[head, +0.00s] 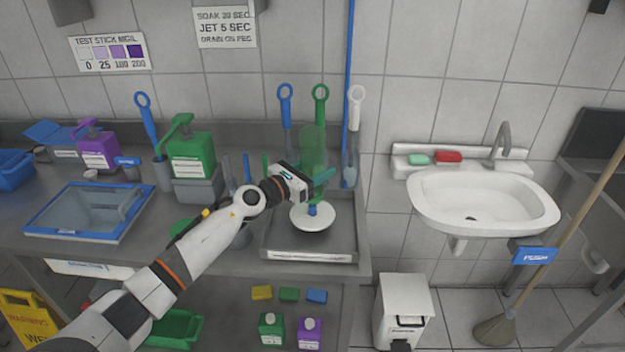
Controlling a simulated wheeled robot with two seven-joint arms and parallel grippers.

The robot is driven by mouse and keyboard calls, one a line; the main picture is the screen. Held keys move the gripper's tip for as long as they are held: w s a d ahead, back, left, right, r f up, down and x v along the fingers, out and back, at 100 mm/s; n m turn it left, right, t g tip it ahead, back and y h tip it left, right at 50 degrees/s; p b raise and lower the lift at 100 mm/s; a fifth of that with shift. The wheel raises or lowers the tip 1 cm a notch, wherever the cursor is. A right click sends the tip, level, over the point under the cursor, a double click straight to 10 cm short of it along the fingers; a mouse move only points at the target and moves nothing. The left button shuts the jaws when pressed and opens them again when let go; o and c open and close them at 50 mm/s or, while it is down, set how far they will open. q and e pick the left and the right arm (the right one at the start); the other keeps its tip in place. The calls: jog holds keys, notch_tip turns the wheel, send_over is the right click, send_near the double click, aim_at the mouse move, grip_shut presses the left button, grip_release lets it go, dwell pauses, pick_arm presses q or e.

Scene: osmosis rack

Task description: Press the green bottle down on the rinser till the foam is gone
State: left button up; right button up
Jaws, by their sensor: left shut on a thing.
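A translucent green bottle (313,146) is held upright above the rinser (312,219), a white round disc with a blue centre piece in a shallow grey tray (345,243). My left gripper (312,182) is shut on the green bottle near its lower part. The bottle's lower end is partly hidden by the gripper, and I cannot tell whether it touches the blue piece. Foam is too small to make out. My right gripper is not in view.
Blue, green and white brushes (355,125) stand behind the bottle. A green pump jug (191,155) and a blue-rimmed basin (88,212) stand to the left. A white sink (484,199) is on the right wall, with a broom (563,220) in front.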

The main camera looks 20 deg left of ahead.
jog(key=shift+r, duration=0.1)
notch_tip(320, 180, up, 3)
jog(key=p, duration=0.3)
dwell(0.5)
